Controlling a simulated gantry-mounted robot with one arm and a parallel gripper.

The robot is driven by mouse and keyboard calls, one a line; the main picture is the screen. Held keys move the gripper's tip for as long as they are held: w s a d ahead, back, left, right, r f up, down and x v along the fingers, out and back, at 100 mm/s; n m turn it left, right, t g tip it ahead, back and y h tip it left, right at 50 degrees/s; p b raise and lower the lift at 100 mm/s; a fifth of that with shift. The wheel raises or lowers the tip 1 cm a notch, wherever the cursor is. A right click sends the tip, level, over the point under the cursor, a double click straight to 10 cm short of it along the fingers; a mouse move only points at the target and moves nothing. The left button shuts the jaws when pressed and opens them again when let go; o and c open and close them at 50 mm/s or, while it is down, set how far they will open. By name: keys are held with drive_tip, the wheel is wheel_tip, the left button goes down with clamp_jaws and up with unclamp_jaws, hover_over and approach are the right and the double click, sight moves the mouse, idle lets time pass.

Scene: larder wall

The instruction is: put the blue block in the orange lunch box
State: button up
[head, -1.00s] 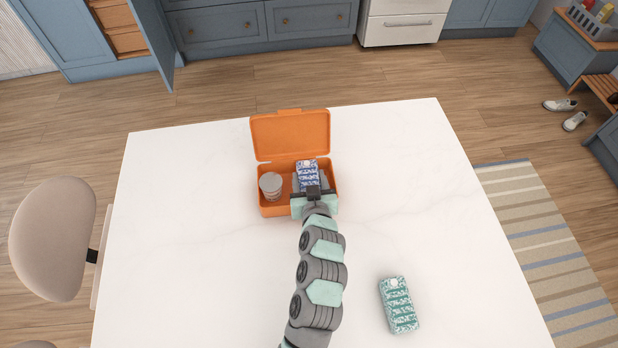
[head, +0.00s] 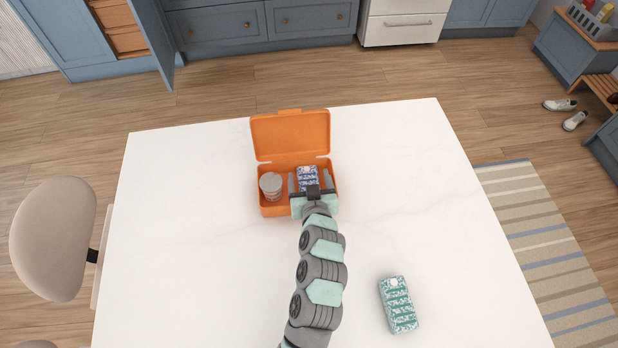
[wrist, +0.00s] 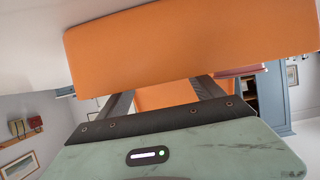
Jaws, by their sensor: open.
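The orange lunch box (head: 275,211) stands on the white table with its lid (head: 290,135) raised at the back. The blue block (head: 307,178), speckled blue and white, is inside the box in its right part, between my fingers in the head view. My gripper (head: 309,184) is open over the box, with a finger on each side of the block. In the wrist view, the fingers (wrist: 162,92) stand apart in front of the orange lid (wrist: 190,50); the block does not show there. Whether the block rests on the box floor is hard to tell.
A grey round container (head: 271,185) sits in the left part of the box. A green speckled block (head: 399,304) lies on the table (head: 190,230) at the front right. The table's left side is clear. A beige chair (head: 52,238) stands at the left edge.

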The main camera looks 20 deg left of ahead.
drive_tip(key=v, duration=1.2)
drive_tip(key=shift+r, duration=0.2)
idle(0.6)
